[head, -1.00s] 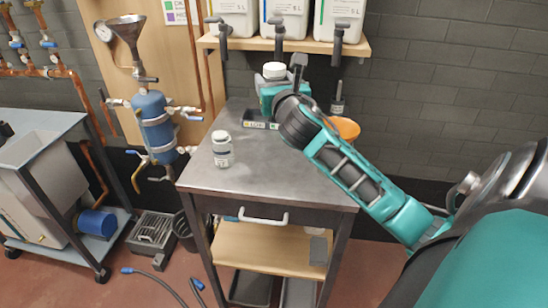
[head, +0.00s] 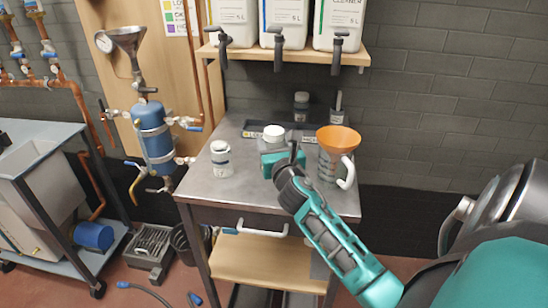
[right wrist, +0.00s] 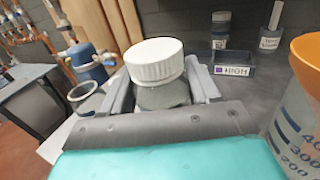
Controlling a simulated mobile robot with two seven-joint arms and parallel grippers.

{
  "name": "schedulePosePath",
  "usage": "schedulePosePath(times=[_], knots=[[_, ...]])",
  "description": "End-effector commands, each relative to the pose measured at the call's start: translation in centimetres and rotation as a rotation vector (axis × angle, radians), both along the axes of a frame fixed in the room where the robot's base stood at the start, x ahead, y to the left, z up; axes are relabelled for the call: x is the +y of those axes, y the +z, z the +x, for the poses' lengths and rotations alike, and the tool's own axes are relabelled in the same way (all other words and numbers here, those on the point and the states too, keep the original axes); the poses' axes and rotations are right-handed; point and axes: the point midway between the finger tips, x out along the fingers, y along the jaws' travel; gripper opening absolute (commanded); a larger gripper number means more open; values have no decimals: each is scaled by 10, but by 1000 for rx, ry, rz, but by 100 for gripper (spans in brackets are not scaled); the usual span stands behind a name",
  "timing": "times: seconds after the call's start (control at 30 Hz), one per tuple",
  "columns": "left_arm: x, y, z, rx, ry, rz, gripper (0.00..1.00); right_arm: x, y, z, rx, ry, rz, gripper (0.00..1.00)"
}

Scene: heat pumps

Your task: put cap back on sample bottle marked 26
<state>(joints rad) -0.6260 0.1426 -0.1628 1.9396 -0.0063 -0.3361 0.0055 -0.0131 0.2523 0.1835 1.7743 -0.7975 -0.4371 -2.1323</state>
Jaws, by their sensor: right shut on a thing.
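My right gripper (head: 274,158) is shut on a small bottle with a white ribbed cap; the cap (head: 274,131) shows above the jaws. In the right wrist view the cap (right wrist: 154,62) sits over a greyish clear body (right wrist: 165,96), held between the fingers (right wrist: 160,92) and mostly hidden by them. Another clear bottle with a white label (head: 221,160) stands upright on the table, left of the gripper. In the right wrist view its top (right wrist: 85,97) looks like an open ring. I cannot read 26 on either bottle. My left gripper is out of view.
An orange funnel (head: 338,139) sits in a clear measuring jug (head: 328,170), close right of my gripper. A dark tray marked HIGH (right wrist: 232,68) and another bottle (head: 301,104) are behind. A shelf with canisters and taps (head: 290,55) overhangs. The table's (head: 205,189) front left is clear.

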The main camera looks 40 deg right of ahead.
Motion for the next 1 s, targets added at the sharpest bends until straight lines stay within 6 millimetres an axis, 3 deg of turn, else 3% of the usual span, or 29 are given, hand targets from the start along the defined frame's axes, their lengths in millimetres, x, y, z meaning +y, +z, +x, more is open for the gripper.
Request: schedulePosePath(times=[0.2, 0.7, 0.73, 1.0], knots=[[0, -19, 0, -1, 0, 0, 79, 1, -37, 0, 1, -1, 4, 0], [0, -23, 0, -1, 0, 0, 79, 0, -45, 0, 1, 1, 0, 0], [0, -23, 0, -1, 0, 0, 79, 0, -46, 0, 3, 0, 1, 62], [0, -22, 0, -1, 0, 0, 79, 1, -45, 0, 3, 0, 1, 86]])
